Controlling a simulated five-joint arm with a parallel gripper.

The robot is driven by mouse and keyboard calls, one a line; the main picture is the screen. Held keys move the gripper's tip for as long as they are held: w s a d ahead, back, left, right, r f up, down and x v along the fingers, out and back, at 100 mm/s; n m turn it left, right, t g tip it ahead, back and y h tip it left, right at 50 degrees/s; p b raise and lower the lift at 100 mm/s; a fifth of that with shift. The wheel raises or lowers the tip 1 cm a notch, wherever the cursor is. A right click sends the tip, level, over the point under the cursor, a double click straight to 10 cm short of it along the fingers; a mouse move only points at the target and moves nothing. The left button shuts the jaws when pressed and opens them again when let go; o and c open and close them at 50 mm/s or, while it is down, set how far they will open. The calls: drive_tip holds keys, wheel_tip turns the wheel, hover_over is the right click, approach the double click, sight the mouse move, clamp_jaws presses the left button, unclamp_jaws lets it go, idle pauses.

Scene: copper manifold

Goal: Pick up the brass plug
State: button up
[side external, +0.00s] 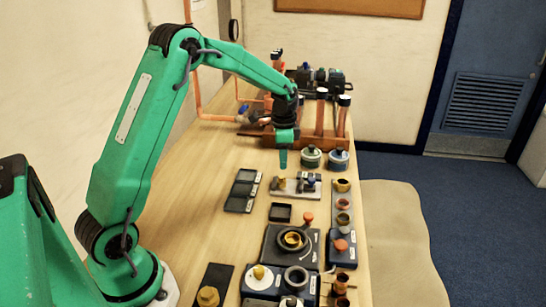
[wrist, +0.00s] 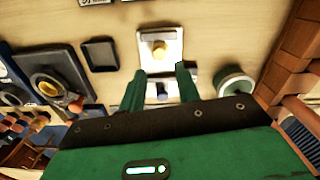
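A small brass-yellow piece (wrist: 160,49) stands on a pale plate (wrist: 174,34) in the wrist view, just beyond my fingertips. It looks like the brass plug. In the side view the brass-yellow piece (side external: 283,182) sits on the left part of the pale plate, beside dark blue parts. Other brass-coloured pieces are in view, so which is the plug is not certain. My gripper (wrist: 161,82) is open, its two green fingers apart with nothing held between them. In the side view my gripper (side external: 283,158) points down behind the plate and above the table.
Two round lidded pots, one green (side external: 311,157) and one blue (side external: 338,159), stand right of my gripper. Copper pipes on a wooden block (side external: 310,143) stand behind. A dark tray (side external: 280,212) and a round ringed fixture (side external: 291,241) lie nearer. The table's left side is mostly bare.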

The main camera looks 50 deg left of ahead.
sight(282, 177)
drive_tip(key=shift+s+a+f, duration=0.1)
drive_tip(key=shift+f, duration=3.8)
clamp_jaws()
drive_tip(key=shift+r, duration=0.1)
drive_tip(key=shift+r, duration=0.8)
wheel_tip(282, 177, up, 2)
drive_tip(key=shift+r, duration=0.1)
drive_tip(key=s+d+r, duration=0.3)
drive_tip(key=d+r, duration=0.4)
drive_tip(key=d, duration=0.4)
